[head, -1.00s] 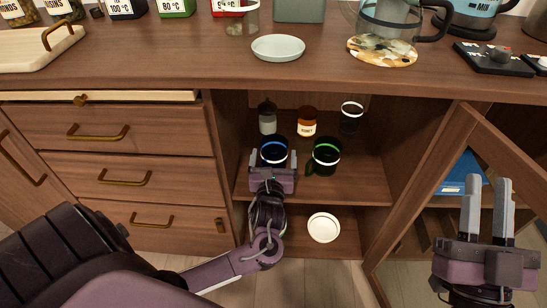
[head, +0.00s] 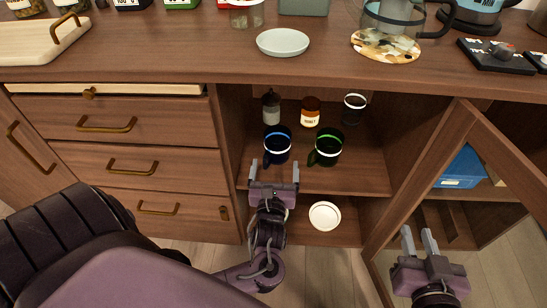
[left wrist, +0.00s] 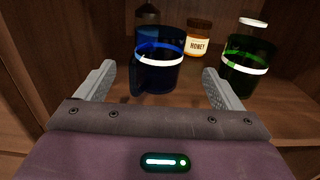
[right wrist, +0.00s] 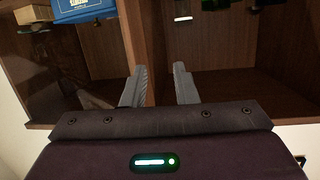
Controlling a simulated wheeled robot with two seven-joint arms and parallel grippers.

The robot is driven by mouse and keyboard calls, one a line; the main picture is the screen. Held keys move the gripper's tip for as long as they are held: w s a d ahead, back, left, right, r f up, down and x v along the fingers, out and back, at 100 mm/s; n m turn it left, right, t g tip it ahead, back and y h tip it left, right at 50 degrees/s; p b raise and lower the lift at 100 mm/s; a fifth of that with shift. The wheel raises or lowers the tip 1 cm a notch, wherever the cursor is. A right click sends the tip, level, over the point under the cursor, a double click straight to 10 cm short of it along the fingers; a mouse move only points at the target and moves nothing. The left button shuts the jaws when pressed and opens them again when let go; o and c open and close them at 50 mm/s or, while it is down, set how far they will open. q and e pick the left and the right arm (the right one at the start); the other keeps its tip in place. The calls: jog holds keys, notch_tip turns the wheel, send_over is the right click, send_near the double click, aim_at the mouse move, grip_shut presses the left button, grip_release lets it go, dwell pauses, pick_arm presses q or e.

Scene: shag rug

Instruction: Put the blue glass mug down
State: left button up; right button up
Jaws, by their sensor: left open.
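The blue glass mug (head: 278,146) stands upright on the upper shelf inside the open cabinet. It has a white band and its handle is towards the left front. My left gripper (head: 274,171) is open and empty just in front of it, apart from it. In the left wrist view the blue mug (left wrist: 160,62) stands beyond and between the open fingers (left wrist: 158,85). My right gripper (head: 420,240) is open and empty at the lower right, by the open cabinet door. Its spread fingers also show in the right wrist view (right wrist: 160,85).
A green glass mug (head: 326,147) stands close to the right of the blue one. A honey jar (head: 310,113), a dark bottle (head: 271,108) and a dark glass (head: 354,108) stand behind. A white dish (head: 325,215) lies on the lower shelf. The open door (head: 480,140) bounds the right.

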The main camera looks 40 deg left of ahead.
pick_arm(q)
jog(key=s+d+n+g+h, duration=0.3)
jog(key=s+d+n+h, duration=0.2)
jog(key=d+n, duration=0.6)
jog(key=s+d+r+n+g+h+p, duration=0.1)
jog(key=s+d+n+g+h, duration=0.2)
jog(key=d+n+h, duration=0.6)
jog(key=s+d+n, duration=0.2)
jog(key=n, duration=0.3)
jog(key=shift+d+r, duration=0.3)
pick_arm(e)
jog(key=s+f+g+h, duration=0.1)
jog(key=s+f+g, duration=0.3)
jog(key=f, duration=0.5)
jog(key=shift+s+d+g+h, duration=0.4)
jog(key=shift+s+d, duration=0.05)
jog(key=shift+s, duration=0.1)
jog(key=shift+r, duration=0.1)
